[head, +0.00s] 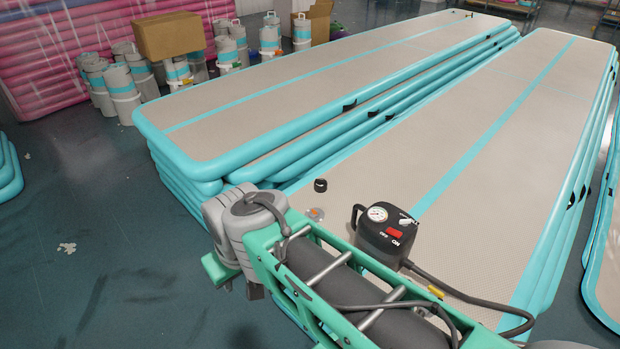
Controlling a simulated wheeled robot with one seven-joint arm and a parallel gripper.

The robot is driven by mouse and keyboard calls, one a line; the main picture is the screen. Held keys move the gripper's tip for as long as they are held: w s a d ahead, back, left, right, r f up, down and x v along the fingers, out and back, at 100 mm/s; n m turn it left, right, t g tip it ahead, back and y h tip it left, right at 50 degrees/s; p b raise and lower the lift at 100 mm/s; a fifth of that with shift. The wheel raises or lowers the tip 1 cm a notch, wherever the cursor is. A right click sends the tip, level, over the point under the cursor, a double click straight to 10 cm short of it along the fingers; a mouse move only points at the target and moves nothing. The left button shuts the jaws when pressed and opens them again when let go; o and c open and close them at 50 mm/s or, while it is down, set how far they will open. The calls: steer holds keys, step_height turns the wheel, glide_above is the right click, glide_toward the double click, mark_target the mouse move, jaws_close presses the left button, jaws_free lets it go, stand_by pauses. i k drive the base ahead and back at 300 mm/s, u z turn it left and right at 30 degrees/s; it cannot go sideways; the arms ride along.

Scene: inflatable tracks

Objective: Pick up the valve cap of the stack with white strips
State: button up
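A small black cap (320,185) stands on the near corner of the top track of the right-hand stack (470,150). Just below it in the picture is a small round valve fitting (315,214) set in the beige surface, apart from the cap and close to my arm. This stack has a beige top with turquoise sides and a turquoise stripe; I make out no clearly white strips on it. My green and grey arm crosses the bottom foreground and hides the stack's near end. My gripper does not show.
A black pump (385,235) with a gauge and red switch sits on the right stack, its hose trailing to the lower right. A second stack (300,90) lies alongside to the left. Floor at left is mostly clear.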

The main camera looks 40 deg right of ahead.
mark_target(320, 185)
steer(key=i, duration=3.2)
steer(key=z, duration=2.75)
steer(key=i, duration=0.45)
steer(key=z, duration=0.1)
